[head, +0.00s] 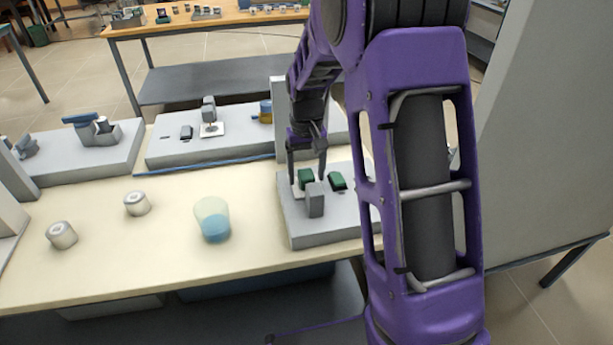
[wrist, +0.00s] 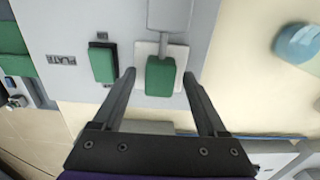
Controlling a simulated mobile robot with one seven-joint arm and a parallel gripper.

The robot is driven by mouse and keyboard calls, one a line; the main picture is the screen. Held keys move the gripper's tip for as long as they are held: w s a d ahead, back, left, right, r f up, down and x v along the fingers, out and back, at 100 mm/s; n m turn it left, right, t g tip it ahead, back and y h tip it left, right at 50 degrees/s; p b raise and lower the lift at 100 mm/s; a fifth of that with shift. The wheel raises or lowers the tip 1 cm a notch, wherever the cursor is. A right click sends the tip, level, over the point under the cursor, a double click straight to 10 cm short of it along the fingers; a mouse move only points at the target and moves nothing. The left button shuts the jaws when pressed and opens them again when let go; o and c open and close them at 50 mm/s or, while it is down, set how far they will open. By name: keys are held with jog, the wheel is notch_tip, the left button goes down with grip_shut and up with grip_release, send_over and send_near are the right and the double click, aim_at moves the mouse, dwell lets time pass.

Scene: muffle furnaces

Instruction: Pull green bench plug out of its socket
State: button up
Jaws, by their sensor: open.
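The green bench plug (head: 306,177) sits on a pale square socket plate (wrist: 145,49) on a grey bench unit (head: 330,229). In the wrist view the green plug (wrist: 160,76) lies between the fingertips of my gripper (wrist: 158,78), with a visible gap on each side. In the head view my gripper (head: 306,180) points down over the plug, open, with a finger on either side. A grey stem joins the plug's place to a grey block (head: 315,201) in front of it. The plug's contacts are hidden.
A second green piece on a dark base (wrist: 102,64) sits close beside the left finger; it also shows in the head view (head: 337,181). A beaker with blue liquid (head: 213,220) and two white cylinders (head: 137,203) stand left on the bench. Other grey units (head: 215,148) are behind.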

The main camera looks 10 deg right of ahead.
jog(key=shift+f, duration=0.35)
grip_shut()
dwell(1.2)
